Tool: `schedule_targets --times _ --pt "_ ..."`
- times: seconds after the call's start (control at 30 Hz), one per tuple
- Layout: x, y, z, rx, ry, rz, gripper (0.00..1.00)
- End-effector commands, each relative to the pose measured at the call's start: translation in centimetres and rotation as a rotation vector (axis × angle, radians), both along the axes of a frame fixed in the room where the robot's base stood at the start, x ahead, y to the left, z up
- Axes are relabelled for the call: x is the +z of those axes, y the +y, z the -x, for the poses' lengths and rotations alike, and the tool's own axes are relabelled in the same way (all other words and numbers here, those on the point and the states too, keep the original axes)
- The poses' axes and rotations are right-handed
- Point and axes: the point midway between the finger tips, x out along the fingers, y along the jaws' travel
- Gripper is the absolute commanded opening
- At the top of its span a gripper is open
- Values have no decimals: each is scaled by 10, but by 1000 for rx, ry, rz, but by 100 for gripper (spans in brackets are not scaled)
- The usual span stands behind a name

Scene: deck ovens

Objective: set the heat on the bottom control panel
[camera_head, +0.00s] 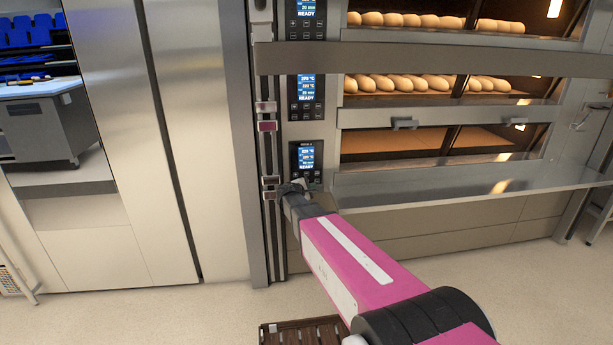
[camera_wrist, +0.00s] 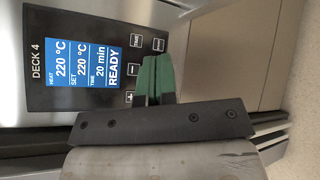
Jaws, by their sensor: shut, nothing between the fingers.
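The bottom control panel (camera_head: 306,157) is a black panel with a lit blue screen, low on the left post of the oven. In the wrist view the panel (camera_wrist: 52,85) is labelled DECK 4. Its screen (camera_wrist: 92,67) reads heat 220 °C, set 220 °C, time 20 min and READY. Plus, minus, TIME and one more button, partly legible, sit along its edge. My gripper (camera_head: 298,184) is at the lower edge of the panel. In the wrist view its green fingertips (camera_wrist: 156,78) are shut and empty, close to the buttons; whether they touch is unclear.
Two similar panels (camera_head: 305,97) stand above. A steel ledge (camera_head: 470,183) juts out right of my gripper, below the lowest oven deck (camera_head: 390,146). Loaves (camera_head: 400,84) lie in the decks above. A slatted wooden item (camera_head: 300,332) lies on the floor below my arm.

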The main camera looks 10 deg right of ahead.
Motion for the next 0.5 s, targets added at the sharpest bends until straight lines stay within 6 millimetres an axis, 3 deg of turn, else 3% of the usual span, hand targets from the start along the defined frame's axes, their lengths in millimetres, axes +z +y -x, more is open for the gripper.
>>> schedule_targets --times 0.27,0.5 --pt "0 0 -7 -2 -1 -1 0" --pt "-1 0 -31 -2 -2 -2 0"
